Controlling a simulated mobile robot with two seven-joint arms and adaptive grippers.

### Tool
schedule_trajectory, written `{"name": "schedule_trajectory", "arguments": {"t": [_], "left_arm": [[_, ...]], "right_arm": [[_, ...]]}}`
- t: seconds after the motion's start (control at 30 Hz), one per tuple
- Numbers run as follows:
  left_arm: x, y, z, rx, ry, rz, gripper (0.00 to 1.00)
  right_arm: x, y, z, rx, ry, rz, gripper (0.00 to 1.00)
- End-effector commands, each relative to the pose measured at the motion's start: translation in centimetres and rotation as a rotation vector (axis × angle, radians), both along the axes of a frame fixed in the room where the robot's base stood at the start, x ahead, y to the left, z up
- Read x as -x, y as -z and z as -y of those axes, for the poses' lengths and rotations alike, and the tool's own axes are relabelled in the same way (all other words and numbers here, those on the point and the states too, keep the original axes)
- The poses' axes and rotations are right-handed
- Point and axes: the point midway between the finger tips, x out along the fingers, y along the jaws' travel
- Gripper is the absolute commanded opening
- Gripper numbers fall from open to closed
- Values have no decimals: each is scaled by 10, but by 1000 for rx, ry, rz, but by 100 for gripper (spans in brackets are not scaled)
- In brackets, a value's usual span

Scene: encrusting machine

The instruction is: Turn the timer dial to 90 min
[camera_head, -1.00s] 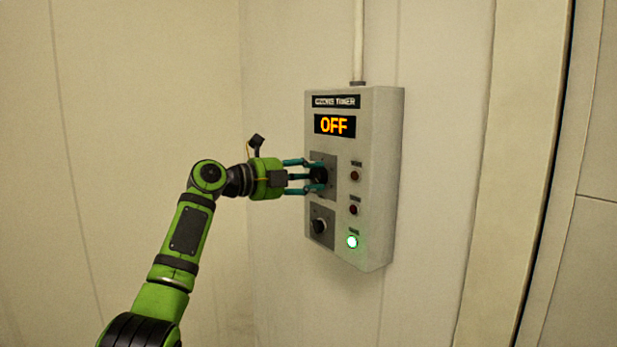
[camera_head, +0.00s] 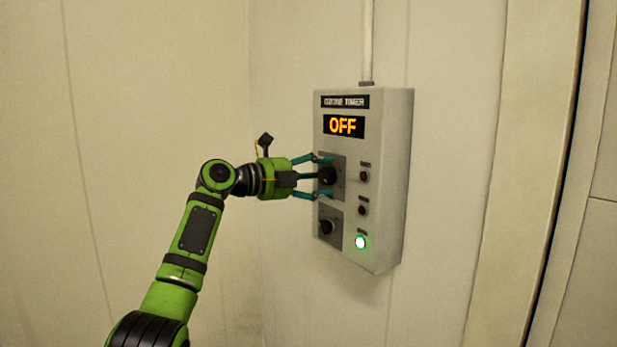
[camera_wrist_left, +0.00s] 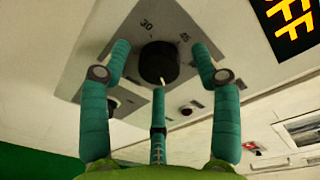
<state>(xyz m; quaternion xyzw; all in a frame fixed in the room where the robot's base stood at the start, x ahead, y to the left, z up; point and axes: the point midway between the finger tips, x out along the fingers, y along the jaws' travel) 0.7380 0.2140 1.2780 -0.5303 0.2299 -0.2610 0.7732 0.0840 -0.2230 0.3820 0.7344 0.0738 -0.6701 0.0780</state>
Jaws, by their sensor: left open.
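The grey timer box (camera_head: 388,185) is fixed to the wall, and its display (camera_head: 343,126) reads OFF. The upper black dial (camera_head: 327,175) sits on a dark plate and is partly hidden by my gripper. My left gripper (camera_head: 325,177) is open, with its teal fingers spread around that dial. In the left wrist view the dial (camera_wrist_left: 158,64) lies between the spread fingers (camera_wrist_left: 160,72), with gaps at its sides. My right gripper is not in view.
A lower black knob (camera_head: 327,227) sits just below the upper dial. Two dark red lamps (camera_head: 364,176) and a lit green lamp (camera_head: 361,242) line the right side of the box. A conduit (camera_head: 367,45) runs up from its top. The wall to the left is bare.

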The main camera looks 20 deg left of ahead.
Motion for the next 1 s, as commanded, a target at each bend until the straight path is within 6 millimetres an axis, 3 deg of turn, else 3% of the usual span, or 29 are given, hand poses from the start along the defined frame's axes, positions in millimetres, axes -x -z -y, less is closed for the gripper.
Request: {"name": "schedule_trajectory", "arguments": {"t": [0.17, 0.6, 1.0], "left_arm": [[13, -1, -13, 0, -2, 2, 63], [78, -8, -68, -2, -3, 1, 63], [90, -10, -77, 0, -1, 2, 63]], "right_arm": [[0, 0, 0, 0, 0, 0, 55], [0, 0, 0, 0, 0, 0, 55], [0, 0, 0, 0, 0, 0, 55]]}}
